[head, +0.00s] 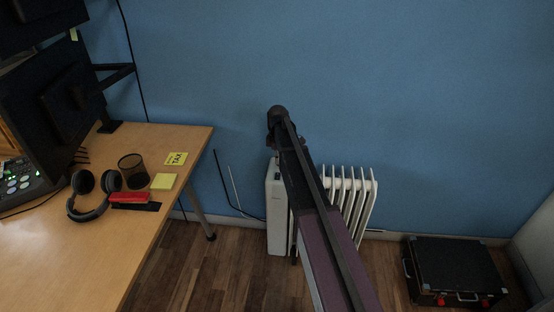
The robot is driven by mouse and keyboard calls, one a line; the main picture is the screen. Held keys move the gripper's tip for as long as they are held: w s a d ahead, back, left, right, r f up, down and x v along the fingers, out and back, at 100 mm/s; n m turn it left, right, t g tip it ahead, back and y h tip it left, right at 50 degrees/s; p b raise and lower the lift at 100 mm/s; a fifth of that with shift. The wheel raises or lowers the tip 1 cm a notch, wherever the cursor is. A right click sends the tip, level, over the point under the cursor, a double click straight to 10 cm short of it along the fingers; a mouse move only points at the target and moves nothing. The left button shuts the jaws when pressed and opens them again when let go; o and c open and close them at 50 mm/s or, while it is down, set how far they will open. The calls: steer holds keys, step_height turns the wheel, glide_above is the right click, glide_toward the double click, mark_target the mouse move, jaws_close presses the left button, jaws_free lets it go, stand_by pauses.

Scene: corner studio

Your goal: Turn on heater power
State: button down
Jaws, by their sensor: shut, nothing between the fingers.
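A white oil-filled heater (276,215) stands on the floor against the blue wall. Its narrow control housing is on the left and its ribbed fins (358,200) are on the right. My arm crosses in front of it from the lower right and hides much of its middle. My gripper (272,142) shows as a dark shape at the arm's far end, just above the top of the housing in the picture. It is shut and empty. Its fingertips are hard to make out, and I cannot tell whether it touches the heater. The power switch cannot be made out.
A wooden desk (75,250) on the left holds headphones (88,205), a mesh cup (132,170), sticky notes (164,181), a red stapler-like item (129,197) and monitors. A black case (455,265) lies on the floor at right. Bare floor shows between desk and heater.

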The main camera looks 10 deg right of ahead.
step_height(320, 180, up, 7)
steer(key=p, duration=0.6)
steer(key=shift+s+a, duration=0.15)
steer(key=shift+s, duration=0.25)
steer(key=shift+r, duration=0.1)
steer(key=s+a+m, duration=0.3)
steer(key=s+m, duration=1.1)
steer(key=s, duration=1.6)
step_height(320, 180, up, 12)
steer(key=p, duration=1.3)
steer(key=shift+w+d+t, duration=0.15)
steer(key=shift+w+t, duration=0.15)
steer(key=shift+t, duration=0.1)
steer(key=shift+r, duration=0.1)
